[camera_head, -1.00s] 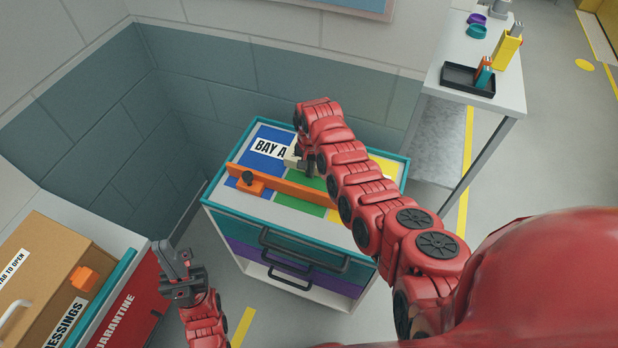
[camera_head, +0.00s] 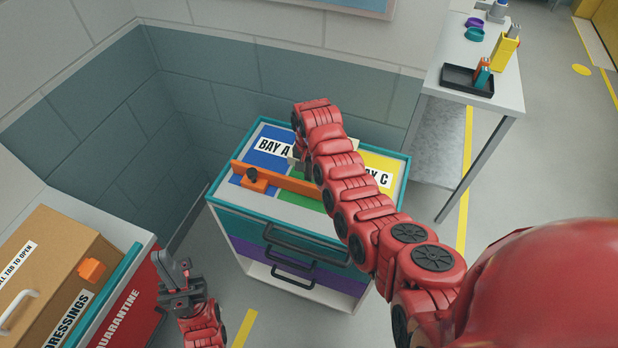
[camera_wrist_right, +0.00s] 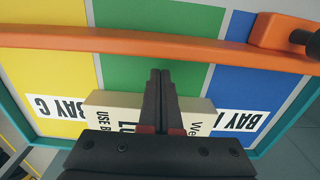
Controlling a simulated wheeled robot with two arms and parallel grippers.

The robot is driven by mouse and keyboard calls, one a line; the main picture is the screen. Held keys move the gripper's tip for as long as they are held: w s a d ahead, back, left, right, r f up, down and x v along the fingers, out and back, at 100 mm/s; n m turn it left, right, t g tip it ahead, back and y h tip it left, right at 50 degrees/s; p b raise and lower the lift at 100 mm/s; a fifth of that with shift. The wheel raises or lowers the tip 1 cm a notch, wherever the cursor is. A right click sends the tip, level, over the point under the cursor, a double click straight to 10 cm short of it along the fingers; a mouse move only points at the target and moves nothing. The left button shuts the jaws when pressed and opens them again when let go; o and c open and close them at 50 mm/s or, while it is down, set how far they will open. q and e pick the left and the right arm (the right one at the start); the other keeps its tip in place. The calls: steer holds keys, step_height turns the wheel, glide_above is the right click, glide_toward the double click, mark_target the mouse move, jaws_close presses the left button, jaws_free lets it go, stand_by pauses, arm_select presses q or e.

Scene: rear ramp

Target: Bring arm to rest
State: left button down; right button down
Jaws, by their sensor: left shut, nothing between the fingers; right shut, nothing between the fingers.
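My right arm reaches over the cart top in the camera_head view and hides its own gripper there. In the right wrist view the right gripper (camera_wrist_right: 160,76) is shut and empty, its fingers together over the green strip. A pale box (camera_wrist_right: 110,99) with black print sits behind the fingers, partly hidden by the gripper body; I cannot tell whether they touch. My left gripper (camera_head: 176,268) is shut and empty, pointing up at lower left, between the red quarantine unit and the cart.
The cart (camera_head: 225,222) has blue, green and yellow bays crossed by an orange bar (camera_head: 290,180). A cardboard box (camera_head: 60,262) stands on the quarantine unit (camera_head: 145,302) at left. A side table (camera_head: 430,78) with a black tray (camera_head: 455,82) stands at right.

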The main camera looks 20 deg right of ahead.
steer(key=shift+w+d+r+b, duration=0.15)
steer(key=shift+w+r+b, duration=0.1)
steer(key=shift+r+b, duration=0.45)
step_height(320, 180, up, 6)
steer(key=p, duration=0.2)
steer(key=shift+s+r, duration=0.25)
